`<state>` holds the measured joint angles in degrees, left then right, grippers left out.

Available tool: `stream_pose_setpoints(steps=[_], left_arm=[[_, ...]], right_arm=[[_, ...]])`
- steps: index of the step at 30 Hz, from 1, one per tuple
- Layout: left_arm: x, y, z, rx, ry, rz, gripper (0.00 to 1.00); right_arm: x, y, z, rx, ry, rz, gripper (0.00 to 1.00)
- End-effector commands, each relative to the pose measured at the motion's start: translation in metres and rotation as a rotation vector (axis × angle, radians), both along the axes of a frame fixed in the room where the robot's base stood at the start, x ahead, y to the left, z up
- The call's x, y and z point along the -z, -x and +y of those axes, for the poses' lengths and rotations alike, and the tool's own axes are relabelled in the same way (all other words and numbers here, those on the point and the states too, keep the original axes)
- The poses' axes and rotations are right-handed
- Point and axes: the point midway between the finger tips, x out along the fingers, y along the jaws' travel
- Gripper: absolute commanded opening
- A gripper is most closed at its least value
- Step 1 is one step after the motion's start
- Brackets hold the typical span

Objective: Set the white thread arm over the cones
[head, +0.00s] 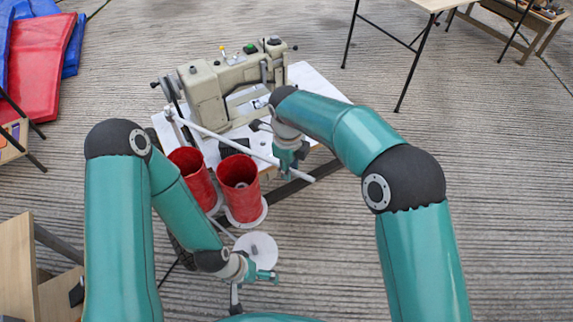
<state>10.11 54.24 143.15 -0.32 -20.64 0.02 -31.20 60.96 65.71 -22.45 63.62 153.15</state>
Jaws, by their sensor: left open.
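Two red thread cones (193,176) and (239,186) stand side by side on pale round bases at the front of the sewing table. The white thread arm (225,139) is a long thin bar running slantwise from the machine's left side, above and behind the cones, to the right. My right gripper (288,171) is at the bar's right part, right of the cones. It overlaps the bar, and I cannot tell whether its fingers are closed on it. My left gripper (272,277) is open, low in front of the cones, beside an empty white disc (259,248).
A beige sewing machine (218,86) stands on the white tabletop (318,80) behind the cones. Red and blue padding (36,60) lies at the far left. Wooden furniture (20,262) stands at the lower left.

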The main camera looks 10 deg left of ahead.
Motion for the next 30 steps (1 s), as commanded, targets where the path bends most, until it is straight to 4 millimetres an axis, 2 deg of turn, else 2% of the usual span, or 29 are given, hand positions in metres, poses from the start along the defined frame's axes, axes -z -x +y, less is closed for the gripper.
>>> stream_pose_setpoints(steps=[10,14,20,30], left_arm=[[0.000,0.000,0.000,0.000,0.000,0.000,1.00],[0.000,0.000,0.000,0.000,0.000,0.000,1.00],[0.000,0.000,0.000,0.000,0.000,0.000,1.00],[0.000,0.000,0.000,0.000,0.000,0.000,1.00]], right_arm=[[0.001,-0.001,0.002,-0.005,0.000,-0.001,0.39],[-0.005,-0.001,0.002,-0.005,-0.001,-0.004,0.39],[-0.033,0.000,0.003,-0.006,-0.002,-0.005,0.39],[-0.098,0.004,0.005,-0.006,-0.002,-0.003,0.39]])
